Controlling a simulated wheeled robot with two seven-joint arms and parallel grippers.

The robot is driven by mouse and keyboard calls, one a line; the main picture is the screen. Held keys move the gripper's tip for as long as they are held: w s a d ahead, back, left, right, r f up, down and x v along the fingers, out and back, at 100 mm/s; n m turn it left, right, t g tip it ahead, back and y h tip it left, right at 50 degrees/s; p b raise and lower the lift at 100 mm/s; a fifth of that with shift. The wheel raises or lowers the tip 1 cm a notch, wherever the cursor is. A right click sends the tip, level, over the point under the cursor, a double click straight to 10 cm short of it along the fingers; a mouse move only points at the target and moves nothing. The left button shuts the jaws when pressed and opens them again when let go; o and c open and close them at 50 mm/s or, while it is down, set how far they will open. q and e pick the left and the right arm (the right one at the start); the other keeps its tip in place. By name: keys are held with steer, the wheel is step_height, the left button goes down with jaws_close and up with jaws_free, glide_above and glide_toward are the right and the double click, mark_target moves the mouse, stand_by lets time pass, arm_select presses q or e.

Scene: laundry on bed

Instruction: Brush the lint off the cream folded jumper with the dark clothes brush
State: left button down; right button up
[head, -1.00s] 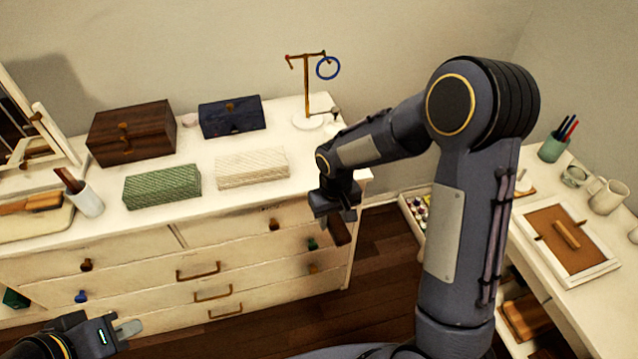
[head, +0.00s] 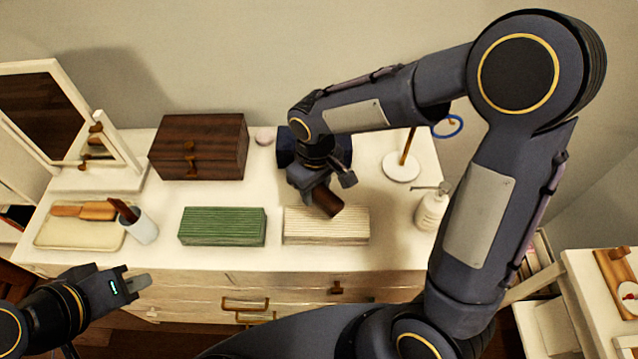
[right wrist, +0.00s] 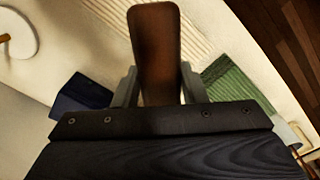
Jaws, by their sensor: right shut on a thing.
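The cream folded jumper (head: 345,232) lies flat on the white dresser top, right of the green folded one. It also shows in the right wrist view (right wrist: 196,28). My right gripper (head: 328,184) is shut on the dark clothes brush (head: 327,201) above the jumper's back edge. The brush is tilted in the head view; in the right wrist view the brush (right wrist: 155,45) sticks out between the fingers. Whether it touches the jumper I cannot tell. My left gripper (head: 132,282) is in front of the dresser, away from the jumper; its finger gap is unclear.
The green folded jumper (head: 222,227) lies close to the left. A dark wooden box (head: 198,147) and a dark blue box (head: 287,148) stand behind. A stand (head: 402,167) and a white pump bottle (head: 431,210) are to the right. A white cup (head: 142,229) stands left.

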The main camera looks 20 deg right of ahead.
steer(key=shift+w, duration=0.1)
steer(key=shift+f, duration=0.2)
steer(key=shift+f+b, duration=0.6)
steer(key=shift+b, duration=0.1)
steer(key=b, duration=0.3)
glide_above(315, 215)
steer(key=shift+d+f, duration=0.1)
steer(key=shift+f, duration=2.1)
steer(key=shift+f+b, duration=1)
